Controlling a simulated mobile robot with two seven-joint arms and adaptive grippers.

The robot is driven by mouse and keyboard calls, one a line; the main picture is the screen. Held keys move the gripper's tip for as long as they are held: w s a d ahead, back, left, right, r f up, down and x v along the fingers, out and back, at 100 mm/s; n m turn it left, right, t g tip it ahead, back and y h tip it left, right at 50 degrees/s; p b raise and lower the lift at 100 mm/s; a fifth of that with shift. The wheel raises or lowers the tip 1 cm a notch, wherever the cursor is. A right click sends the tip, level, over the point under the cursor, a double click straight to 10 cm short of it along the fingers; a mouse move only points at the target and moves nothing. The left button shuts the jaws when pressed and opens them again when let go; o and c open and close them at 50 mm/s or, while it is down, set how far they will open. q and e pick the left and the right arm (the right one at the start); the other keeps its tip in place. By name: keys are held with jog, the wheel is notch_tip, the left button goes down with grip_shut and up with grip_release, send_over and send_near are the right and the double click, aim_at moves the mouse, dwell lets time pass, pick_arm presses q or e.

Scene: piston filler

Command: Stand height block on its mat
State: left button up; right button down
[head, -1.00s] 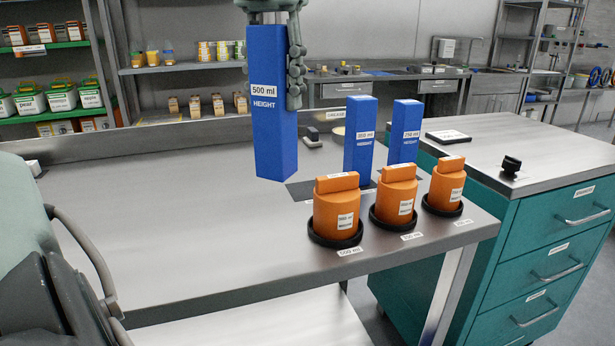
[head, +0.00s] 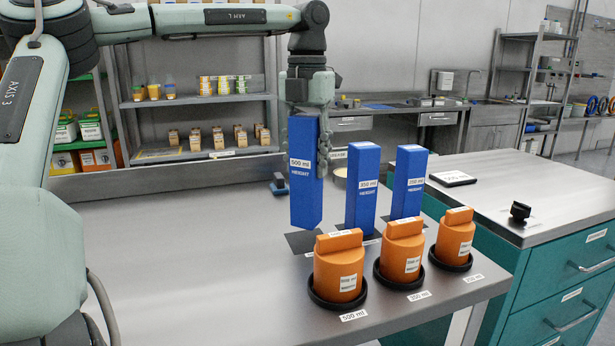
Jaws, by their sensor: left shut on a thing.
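My left gripper (head: 308,95) is shut on the upper part of the tall blue 500 ml height block (head: 304,205). The block is upright, its lower end over or just above a dark mat (head: 298,243) on the steel table; I cannot tell whether it touches. Two shorter blue height blocks, the 350 ml one (head: 363,200) and the 250 ml one (head: 408,195), stand to the right. My right gripper is not in view.
Three orange cylinders (head: 339,270) (head: 401,255) (head: 454,242) sit in black round dishes along the table's front edge, close in front of the blocks. The steel table (head: 190,260) is clear to the left. A teal drawer cabinet (head: 560,255) stands at the right.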

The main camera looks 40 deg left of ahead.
aim_at(307, 179)
pick_arm(q)
jog(key=shift+w+a+f, duration=0.1)
jog(key=shift+w+f, duration=0.05)
notch_tip(307, 179, down, 3)
jog(key=shift+f, duration=0.4)
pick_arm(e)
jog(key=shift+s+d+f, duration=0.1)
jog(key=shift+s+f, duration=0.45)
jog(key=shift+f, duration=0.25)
pick_arm(q)
jog(key=shift+f, duration=0.1)
jog(key=o, duration=1.3)
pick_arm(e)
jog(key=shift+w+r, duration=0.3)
